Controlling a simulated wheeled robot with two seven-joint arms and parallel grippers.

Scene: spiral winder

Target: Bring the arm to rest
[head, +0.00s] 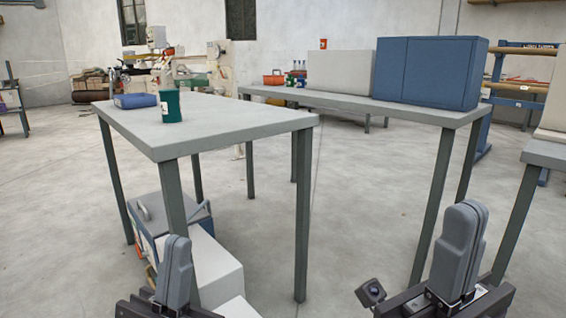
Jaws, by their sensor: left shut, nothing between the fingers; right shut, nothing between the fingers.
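My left gripper (174,272) is at the bottom left of the head view, its grey fingers pointing up and pressed together. It stands in front of the near leg of the grey table and holds nothing. My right gripper (459,247) is at the bottom right, also with its grey fingers together and empty. It stands in front of open floor, to the right of the same table. Most of both arms lies below the picture's edge.
A grey table (215,122) bears a green cup (171,106) and a blue case (135,101). White boxes (205,266) stand under it. A second table (430,113) behind bears a blue cabinet (428,72). Another table edge (546,154) is at right. Floor (355,200) between is clear.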

